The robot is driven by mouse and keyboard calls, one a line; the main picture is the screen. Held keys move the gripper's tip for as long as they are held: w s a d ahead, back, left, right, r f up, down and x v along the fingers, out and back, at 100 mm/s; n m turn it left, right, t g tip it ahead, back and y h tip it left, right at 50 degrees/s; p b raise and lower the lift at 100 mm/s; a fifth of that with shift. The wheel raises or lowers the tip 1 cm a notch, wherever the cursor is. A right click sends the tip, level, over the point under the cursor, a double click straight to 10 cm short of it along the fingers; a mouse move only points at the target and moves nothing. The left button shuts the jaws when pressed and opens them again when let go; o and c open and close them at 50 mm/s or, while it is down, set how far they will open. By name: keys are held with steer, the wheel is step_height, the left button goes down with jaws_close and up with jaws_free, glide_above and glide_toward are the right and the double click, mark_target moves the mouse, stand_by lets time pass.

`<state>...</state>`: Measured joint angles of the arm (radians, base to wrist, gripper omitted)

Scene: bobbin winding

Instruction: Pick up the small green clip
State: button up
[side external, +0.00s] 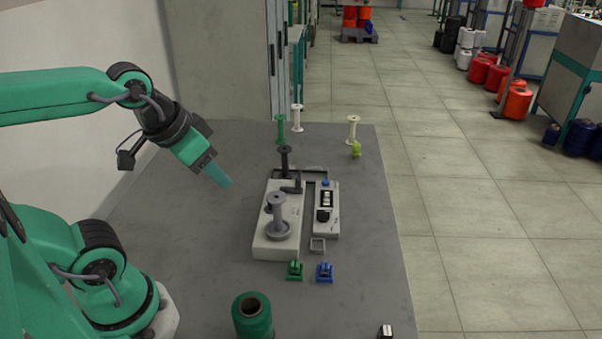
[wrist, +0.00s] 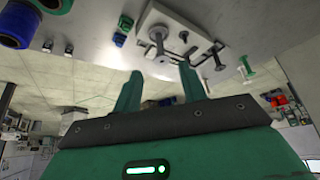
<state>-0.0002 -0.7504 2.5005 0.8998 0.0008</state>
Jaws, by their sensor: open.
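The small green clip (side external: 295,270) sits on the grey table in front of the winding machine, left of a small blue clip (side external: 324,271). In the wrist view, the green clip (wrist: 125,23) is at the top left, beside the blue clip (wrist: 119,40). My gripper (side external: 220,176) is in the air left of the machine, well above and behind the green clip. In the wrist view, my gripper (wrist: 159,72) has its two fingers apart with nothing between them.
The winding machine (side external: 266,245) stands mid-table with upright posts and a control box (side external: 326,222). A large green thread cone (side external: 253,318) is at the front. Green (side external: 280,130), white (side external: 297,118) and cream (side external: 352,130) bobbins and a yellow-green clip (side external: 356,150) stand behind. The table's left is clear.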

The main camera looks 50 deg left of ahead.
steer(key=shift+w, duration=0.1)
steer(key=m+g, duration=0.6)
steer(key=m, duration=2.1)
glide_above(295, 263)
steer(key=shift+d+f, duration=0.1)
steer(key=shift+f, duration=8.75)
steer(key=shift+f, duration=0.1)
steer(key=shift+f, duration=2.45)
